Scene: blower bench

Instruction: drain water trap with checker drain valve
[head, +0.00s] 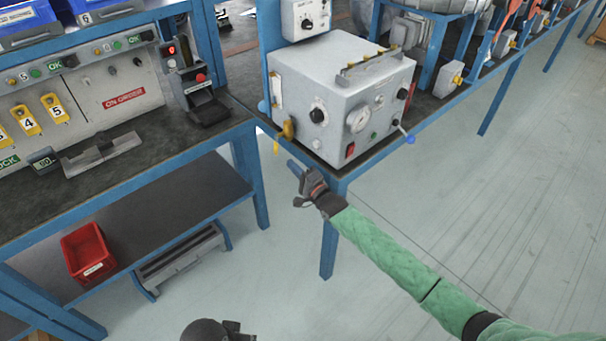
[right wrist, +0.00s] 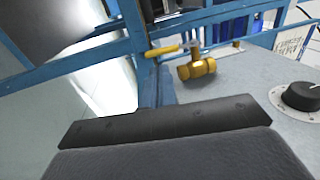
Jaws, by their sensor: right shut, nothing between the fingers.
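The checker (head: 330,100) is a light grey box with a gauge, knobs and a top handle, at the bench corner in the head view. Its brass drain valve (head: 288,128) sits low on the left side, with a yellow lever (head: 276,145) pointing down. In the right wrist view the brass valve (right wrist: 197,68) and its yellow lever (right wrist: 161,50) show beyond my gripper. My right gripper (head: 298,170) is shut and empty, just below and in front of the valve, apart from it. A dark part at the bottom edge may be my left gripper (head: 218,331); its jaws are unclear. I cannot make out the water trap.
A blue-knobbed lever (head: 403,133) sticks out at the checker's right. A blue bench post stands close behind the valve. The left bench (head: 130,155) holds a black stand (head: 205,108) and a grey bracket (head: 103,153). A red bin (head: 88,252) is on its lower shelf. The floor at right is clear.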

